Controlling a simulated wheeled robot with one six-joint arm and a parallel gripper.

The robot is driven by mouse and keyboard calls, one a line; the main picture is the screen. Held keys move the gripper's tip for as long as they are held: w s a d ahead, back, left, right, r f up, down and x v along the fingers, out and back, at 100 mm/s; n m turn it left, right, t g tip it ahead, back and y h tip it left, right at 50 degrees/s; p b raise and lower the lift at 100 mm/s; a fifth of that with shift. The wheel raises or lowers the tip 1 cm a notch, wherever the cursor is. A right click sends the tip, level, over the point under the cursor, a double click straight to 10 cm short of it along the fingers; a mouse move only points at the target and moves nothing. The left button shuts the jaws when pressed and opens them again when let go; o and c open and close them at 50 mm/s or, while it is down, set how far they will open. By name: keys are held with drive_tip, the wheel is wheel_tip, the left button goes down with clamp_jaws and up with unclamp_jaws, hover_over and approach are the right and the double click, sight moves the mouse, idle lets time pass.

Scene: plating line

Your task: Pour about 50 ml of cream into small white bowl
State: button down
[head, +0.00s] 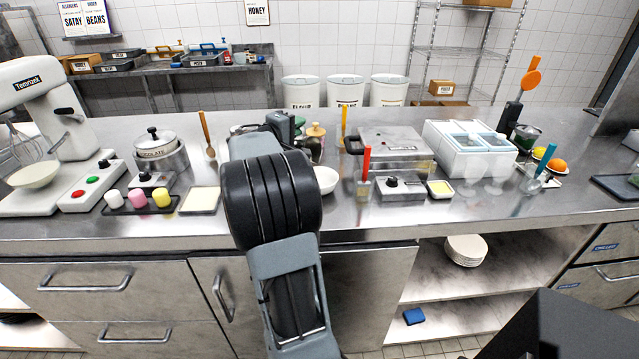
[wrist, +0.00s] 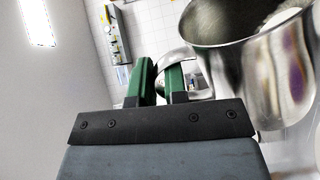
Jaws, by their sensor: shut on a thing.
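My gripper (wrist: 160,78) has its green fingers closed on the handle of a shiny metal jug (wrist: 225,75) in the wrist view. The jug's mouth shows at the upper right, with something white, perhaps cream, inside. The wrist view is strongly rolled, so I cannot tell the jug's exact tilt. In the head view my arm hides most of the gripper and the jug. The small white bowl (head: 327,181) stands on the steel counter just right of my arm, its left side partly hidden. I cannot see a stream of cream or the bowl's contents.
On the counter (head: 345,222), a wooden pepper mill (head: 316,143) stands behind the bowl, and a red-handled utensil in a small pot (head: 364,188) stands to its right. A pale square board (head: 200,200) lies left of my arm. A steel appliance (head: 395,147) stands back right.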

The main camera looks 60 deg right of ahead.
drive_tip(key=shift+s+r+m+b, duration=0.3)
drive_tip(key=shift+s+m+b, duration=0.25)
drive_tip(key=shift+b, duration=0.6)
drive_tip(key=m+b, duration=0.1)
drive_tip(key=b, duration=0.2)
drive_tip(key=shift+s+f, duration=0.3)
drive_tip(key=shift+s, duration=0.1)
drive_tip(key=shift+s+a+r, duration=0.1)
drive_tip(key=shift+s+m+b, duration=0.2)
drive_tip(key=shift+m+b, duration=0.15)
drive_tip(key=shift+b, duration=0.45)
drive_tip(key=shift+s+m+b, duration=0.4)
drive_tip(key=shift+s+b, duration=0.05)
drive_tip(key=shift+b, duration=0.45)
drive_tip(key=w+r+n+p, duration=0.1)
drive_tip(key=w+p, duration=0.1)
drive_tip(key=p, duration=0.4)
drive_tip(key=shift+r+n, duration=0.3)
drive_tip(key=shift+n, duration=0.1)
drive_tip(key=shift+w+f+n+p, duration=0.1)
drive_tip(key=shift+w+n+p, duration=0.2)
drive_tip(key=shift+p, duration=0.3)
drive_tip(key=shift+f, duration=0.4)
